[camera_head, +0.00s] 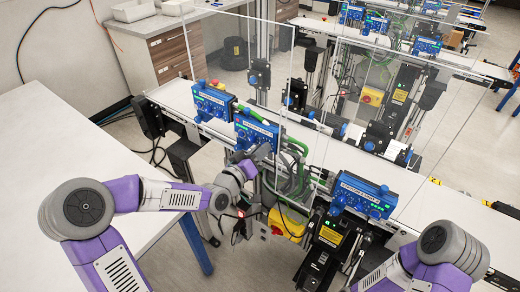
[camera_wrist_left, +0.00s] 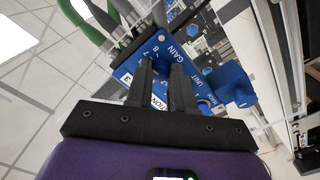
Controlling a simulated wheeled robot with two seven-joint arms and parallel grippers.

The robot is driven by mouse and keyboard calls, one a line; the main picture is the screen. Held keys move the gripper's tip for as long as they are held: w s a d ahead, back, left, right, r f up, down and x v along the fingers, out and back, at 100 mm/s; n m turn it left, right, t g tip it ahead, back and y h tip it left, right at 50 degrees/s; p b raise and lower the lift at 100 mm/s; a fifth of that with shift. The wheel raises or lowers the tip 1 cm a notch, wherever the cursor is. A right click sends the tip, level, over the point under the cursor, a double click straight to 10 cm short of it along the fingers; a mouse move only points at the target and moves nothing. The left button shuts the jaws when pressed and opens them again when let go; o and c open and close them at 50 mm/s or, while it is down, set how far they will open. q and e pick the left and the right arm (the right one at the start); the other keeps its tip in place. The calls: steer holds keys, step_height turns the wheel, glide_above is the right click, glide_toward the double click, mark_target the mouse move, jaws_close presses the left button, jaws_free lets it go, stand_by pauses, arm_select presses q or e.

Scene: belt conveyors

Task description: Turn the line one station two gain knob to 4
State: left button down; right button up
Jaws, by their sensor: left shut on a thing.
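The blue control panel (camera_head: 257,133) in the middle of the near line is in front of my left gripper (camera_head: 262,154). In the left wrist view the panel (camera_wrist_left: 142,62) shows the word GAIN and a dial with numbers, among them 7 and 8. My left gripper (camera_wrist_left: 164,66) is shut on the gain knob at that dial. The fingers hide most of the knob, so its pointer and setting cannot be read. Another blue knob (camera_wrist_left: 236,86) sticks out to the right. The panel's station label is too small or covered to read.
Blue panels stand to the left (camera_head: 212,101) and right (camera_head: 361,193) along the same line. Clear screens (camera_head: 232,45) rise behind. Green hoses (camera_head: 297,160) and a yellow-red switch box (camera_head: 287,222) sit close to my left arm. A white table (camera_head: 60,130) is at left.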

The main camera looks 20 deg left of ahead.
arm_select(q)
steer(key=shift+n, duration=1)
steer(key=c, duration=1)
jaws_free()
steer(key=shift+s, duration=0.1)
steer(key=p+v, duration=0.1)
steer(key=v, duration=0.6)
steer(key=shift+s+a+r, duration=0.1)
steer(key=shift+s, duration=0.1)
